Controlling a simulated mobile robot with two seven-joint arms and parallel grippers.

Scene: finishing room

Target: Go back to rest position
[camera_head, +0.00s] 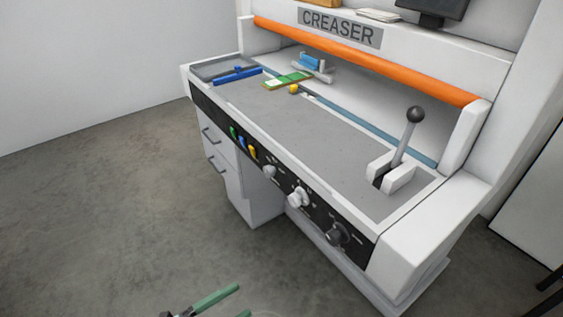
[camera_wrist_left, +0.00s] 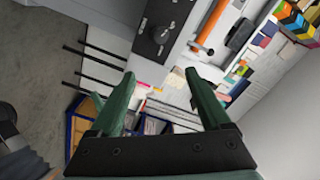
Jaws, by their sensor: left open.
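My left gripper (camera_head: 240,301) shows at the bottom edge of the head view, partly cut off, with green fingers. It is over the grey floor in front of the creaser (camera_head: 340,27), apart from the machine. In the left wrist view the two green fingers of the left gripper (camera_wrist_left: 160,76) stand wide apart with nothing held between them. My right gripper is in neither view.
The creaser's grey bed holds a lever with a black ball knob (camera_head: 415,114), a green and white card (camera_head: 287,80) and a grey tray (camera_head: 222,66). Knobs (camera_head: 297,197) stick out of its front panel. Open floor (camera_head: 110,220) lies to the left.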

